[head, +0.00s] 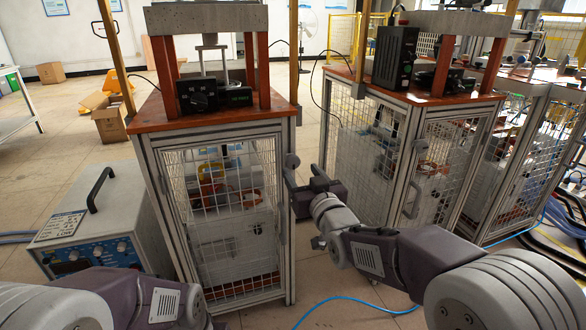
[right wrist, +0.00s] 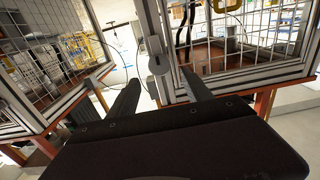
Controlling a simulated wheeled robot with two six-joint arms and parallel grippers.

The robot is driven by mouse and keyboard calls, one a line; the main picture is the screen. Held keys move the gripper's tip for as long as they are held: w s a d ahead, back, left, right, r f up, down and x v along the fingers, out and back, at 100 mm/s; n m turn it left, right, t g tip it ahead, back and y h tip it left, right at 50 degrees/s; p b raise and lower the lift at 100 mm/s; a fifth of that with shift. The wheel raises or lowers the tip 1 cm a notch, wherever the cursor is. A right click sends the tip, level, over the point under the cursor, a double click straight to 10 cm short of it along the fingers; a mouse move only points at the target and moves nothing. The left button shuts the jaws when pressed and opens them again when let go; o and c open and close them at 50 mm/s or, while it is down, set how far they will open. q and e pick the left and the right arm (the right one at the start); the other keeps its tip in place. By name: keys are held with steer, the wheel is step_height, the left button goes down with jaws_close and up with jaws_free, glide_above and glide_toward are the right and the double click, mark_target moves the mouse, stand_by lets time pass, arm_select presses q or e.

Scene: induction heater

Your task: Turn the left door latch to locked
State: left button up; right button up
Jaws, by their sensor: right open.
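The left cabinet has a wire-mesh door (head: 222,215) in a metal frame, and the door looks closed. A grey door latch (head: 291,161) sits on the right post of its frame, and the same latch (right wrist: 158,64) shows in the right wrist view. My right gripper (head: 301,181) is open just beside and below the latch in the head view. In the right wrist view my right gripper (right wrist: 161,75) has its two dark fingers apart, with the latch between their tips. I cannot tell whether they touch it. My left arm shows at the bottom left, its gripper out of view.
A second mesh cabinet (head: 366,150) stands close on the right, leaving a narrow gap around my right gripper. A grey power unit (head: 95,225) with a black handle stands left of the left cabinet. A blue cable (head: 345,298) lies on the floor in front.

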mark_target(294, 162)
steer(key=x, duration=0.2)
steer(key=b+x, duration=0.1)
steer(key=x, duration=0.1)
steer(key=b+x, duration=0.1)
steer(key=x, duration=0.1)
steer(key=shift+w+f, duration=0.25)
steer(key=shift+w, duration=0.05)
steer(key=shift+w+a+r, duration=0.15)
steer(key=shift+w+a, duration=0.1)
steer(key=shift+w, duration=0.25)
jaws_close()
arm_select(q)
step_height(294, 162, down, 3)
steer(key=shift+r, duration=0.1)
